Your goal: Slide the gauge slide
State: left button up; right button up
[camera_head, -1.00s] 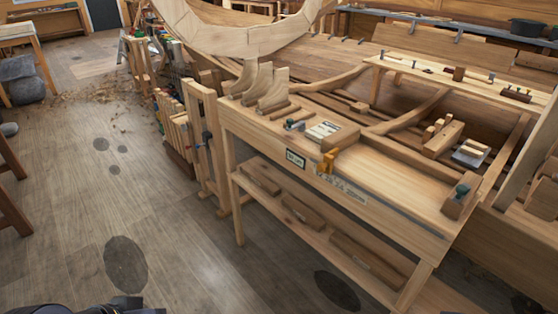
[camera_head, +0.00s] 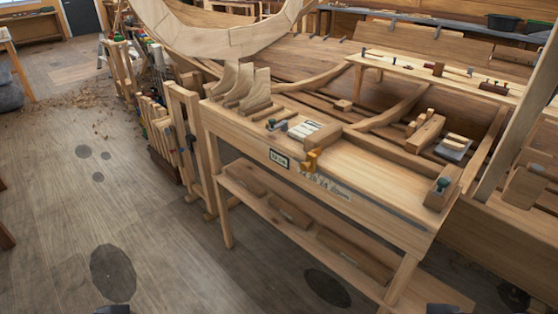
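A yellow-orange piece (camera_head: 311,160), which looks like the gauge slide, sits at the front edge of the wooden workbench (camera_head: 375,175). A wooden block (camera_head: 313,137) stands just behind it, and a pale marked strip (camera_head: 325,187) runs along the bench front to its right. Small dark parts that look like my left gripper (camera_head: 112,309) and my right gripper (camera_head: 443,309) barely show at the bottom edge. Both are well apart from the bench top and the yellow piece. Their fingers are too cut off to read.
A block with a green knob (camera_head: 441,185) stands at the bench's right end. Curved wooden pieces (camera_head: 250,90) stand at its left end. The lower shelf (camera_head: 290,215) holds several planks. The floor (camera_head: 130,220) in front and left is open.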

aim_at(309, 165)
jog(key=i+u, duration=0.25)
jog(key=u, duration=0.15)
jog(key=i+u, duration=0.35)
jog(key=k+l, duration=0.05)
jog(key=k, duration=0.05)
